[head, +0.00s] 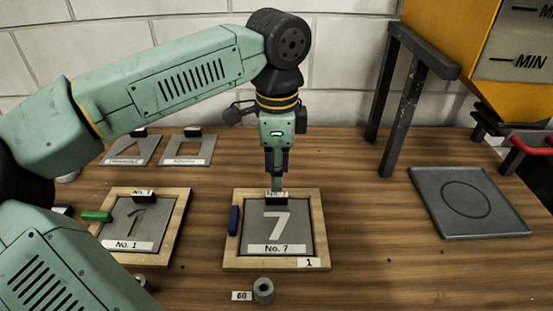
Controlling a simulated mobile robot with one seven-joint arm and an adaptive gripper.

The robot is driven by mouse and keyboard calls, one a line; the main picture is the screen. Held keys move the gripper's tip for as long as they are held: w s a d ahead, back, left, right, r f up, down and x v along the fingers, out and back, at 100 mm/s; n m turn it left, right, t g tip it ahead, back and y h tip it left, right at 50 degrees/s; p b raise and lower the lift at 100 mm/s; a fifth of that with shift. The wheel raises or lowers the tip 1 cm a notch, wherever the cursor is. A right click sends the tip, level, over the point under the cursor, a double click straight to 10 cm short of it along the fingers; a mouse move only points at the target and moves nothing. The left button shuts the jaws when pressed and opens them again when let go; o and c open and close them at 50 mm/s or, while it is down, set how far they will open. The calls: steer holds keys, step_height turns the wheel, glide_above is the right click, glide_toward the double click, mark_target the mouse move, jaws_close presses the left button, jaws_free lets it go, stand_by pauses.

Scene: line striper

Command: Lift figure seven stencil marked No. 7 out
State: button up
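The figure seven stencil (301,239) is a grey plate with a cut-out 7 and a white "No. 7" label. It lies flat in a wooden frame (320,225) marked "1". A black grip tab (277,197) stands at the stencil's far edge. My gripper (277,184) points straight down at this tab. Its fingertips are at or just above the tab. I cannot tell whether they touch it or how far they are apart.
A blue clip (234,220) sits on the frame's left side. Left is a framed No. 1 stencil (120,232) with a green clip (97,216). A ring weight (263,291) stands in front. A grey tray (470,228) and dark stand (402,110) are right. The table between frame and tray is clear.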

mark_target(277, 194)
steer(key=shift+f+b, duration=2.45)
steer(key=shift+f, duration=0.65)
jaws_close()
